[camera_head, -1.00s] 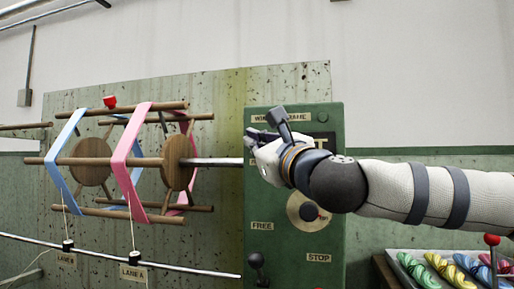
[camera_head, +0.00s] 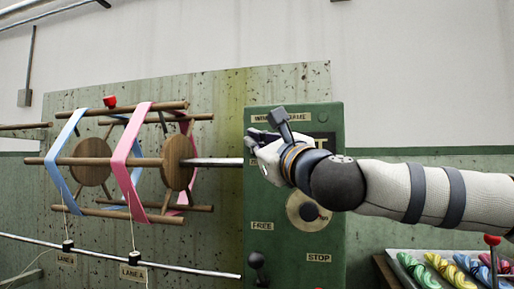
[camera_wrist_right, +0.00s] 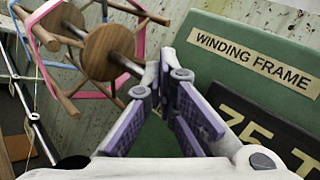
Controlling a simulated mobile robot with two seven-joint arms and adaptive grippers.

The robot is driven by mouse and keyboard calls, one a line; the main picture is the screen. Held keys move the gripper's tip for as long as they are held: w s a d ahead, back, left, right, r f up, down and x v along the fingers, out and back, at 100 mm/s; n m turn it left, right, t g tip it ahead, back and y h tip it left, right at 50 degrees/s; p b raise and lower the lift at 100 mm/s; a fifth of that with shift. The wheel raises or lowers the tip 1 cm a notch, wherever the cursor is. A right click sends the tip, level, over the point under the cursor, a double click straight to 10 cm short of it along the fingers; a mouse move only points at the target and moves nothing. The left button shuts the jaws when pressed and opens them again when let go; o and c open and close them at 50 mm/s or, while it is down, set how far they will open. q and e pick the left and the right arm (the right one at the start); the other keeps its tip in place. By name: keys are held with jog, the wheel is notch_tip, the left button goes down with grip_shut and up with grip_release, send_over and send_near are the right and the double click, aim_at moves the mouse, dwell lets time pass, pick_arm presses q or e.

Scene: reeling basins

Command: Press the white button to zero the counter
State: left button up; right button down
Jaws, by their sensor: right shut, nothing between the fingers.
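A green winding frame panel (camera_head: 292,258) stands in the middle of the head view and fills the right of the right wrist view (camera_wrist_right: 225,35). A black plate with pale letters (camera_wrist_right: 262,118), partly cut off, is on it, to the right of the fingers in the wrist view. My right gripper (camera_head: 252,138) is in front of the panel's upper left part. In the wrist view its purple-padded fingers (camera_wrist_right: 166,72) meet at the tips with nothing between them. I cannot make out the white button or the counter's digits. My left gripper is not in view.
A wooden reel (camera_head: 92,161) with blue and pink bands stands left of the panel, its metal shaft (camera_head: 215,162) running close to my gripper. A black-knobbed lever (camera_head: 256,260) is low on the panel. A tray of coloured skeins (camera_head: 392,262) is at lower right.

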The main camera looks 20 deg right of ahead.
jog(key=shift+w+d, duration=0.3)
jog(key=shift+w, duration=0.15)
dwell(0.5)
dwell(0.3)
jog(key=shift+s+a, duration=0.55)
jog(key=shift+s, duration=0.25)
jog(key=s+a, duration=0.1)
jog(key=s, duration=0.1)
jog(key=s+a, duration=0.1)
jog(key=s, duration=0.1)
jog(key=shift+a, duration=0.4)
